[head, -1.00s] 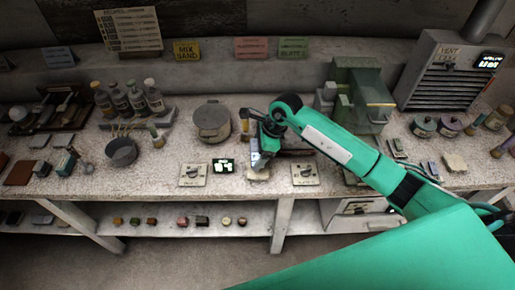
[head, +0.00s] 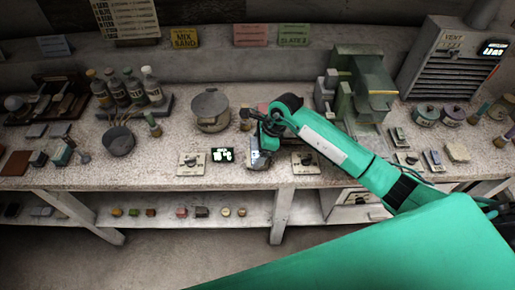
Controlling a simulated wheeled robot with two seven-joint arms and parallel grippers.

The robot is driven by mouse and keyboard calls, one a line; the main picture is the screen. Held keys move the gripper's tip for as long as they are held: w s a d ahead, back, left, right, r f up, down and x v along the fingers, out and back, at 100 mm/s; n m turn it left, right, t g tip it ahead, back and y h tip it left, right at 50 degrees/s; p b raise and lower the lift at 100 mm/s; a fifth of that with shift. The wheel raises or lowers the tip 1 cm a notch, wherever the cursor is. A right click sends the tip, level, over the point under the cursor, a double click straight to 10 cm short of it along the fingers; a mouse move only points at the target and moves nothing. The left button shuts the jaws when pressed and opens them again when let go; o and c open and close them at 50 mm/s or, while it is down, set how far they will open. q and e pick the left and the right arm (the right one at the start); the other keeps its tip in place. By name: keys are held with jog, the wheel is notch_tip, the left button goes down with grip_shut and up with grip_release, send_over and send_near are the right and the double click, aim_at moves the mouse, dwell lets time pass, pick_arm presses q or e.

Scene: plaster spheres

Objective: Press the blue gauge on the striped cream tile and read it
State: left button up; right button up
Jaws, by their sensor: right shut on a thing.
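My right gripper (head: 262,150) is over the front middle of the bench, pointing down, with its green arm coming in from the right. It is shut on a small pale blue thing (head: 258,159), which looks like the gauge, mostly hidden by the fingers. A pale tile lies right under it and is now almost covered; its stripes do not show. I cannot tell whether the gauge touches the tile. A small dark display (head: 223,155) with lit digits stands just left of it; the digits are too small to read. My left gripper is out of view.
Pale plates with dark knobs flank the spot, one left (head: 192,164) and one right (head: 304,162). A green machine (head: 360,85) stands behind to the right. Bare bench (head: 165,180) lies left of the left plate.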

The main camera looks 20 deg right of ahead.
jog(key=shift+f+b, duration=0.5)
dwell(0.7)
jog(key=shift+s+f+b, duration=0.15)
jog(key=shift+f+b, duration=0.05)
jog(key=shift+b, duration=0.1)
dwell(1.4)
jog(key=shift+r, duration=0.1)
jog(key=shift+r+p, duration=0.55)
jog(key=shift+r, duration=0.4)
jog(key=shift+r+p, duration=1.05)
jog(key=shift+r, duration=1.55)
